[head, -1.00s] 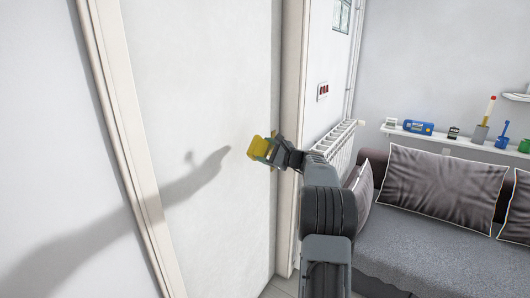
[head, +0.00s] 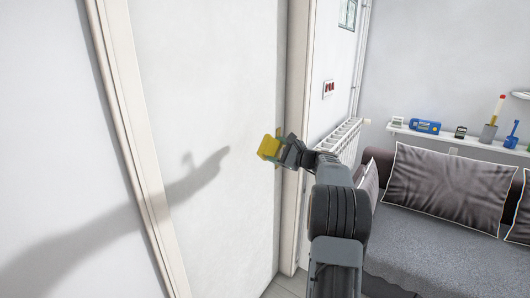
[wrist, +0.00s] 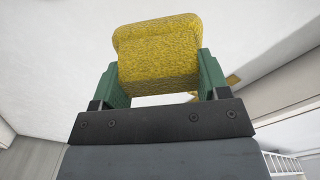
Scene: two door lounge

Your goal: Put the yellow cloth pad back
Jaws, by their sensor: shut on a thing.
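The yellow cloth pad (head: 269,147) is held in my gripper (head: 277,149), in front of the white door panel near its right edge. In the wrist view the pad (wrist: 158,55) sits between the two green fingers of my gripper (wrist: 160,75), which touch it on both sides. A small piece of yellow also shows just past the fingers in the wrist view (wrist: 233,80); I cannot tell what it is. Whether the pad touches the door is not clear.
A white door frame (head: 296,130) stands right of the door panel (head: 215,90). A radiator (head: 342,138), a grey sofa (head: 430,240) with cushions, and a shelf (head: 455,142) with several small items lie to the right. A red-and-white switch plate (head: 328,89) is on the wall.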

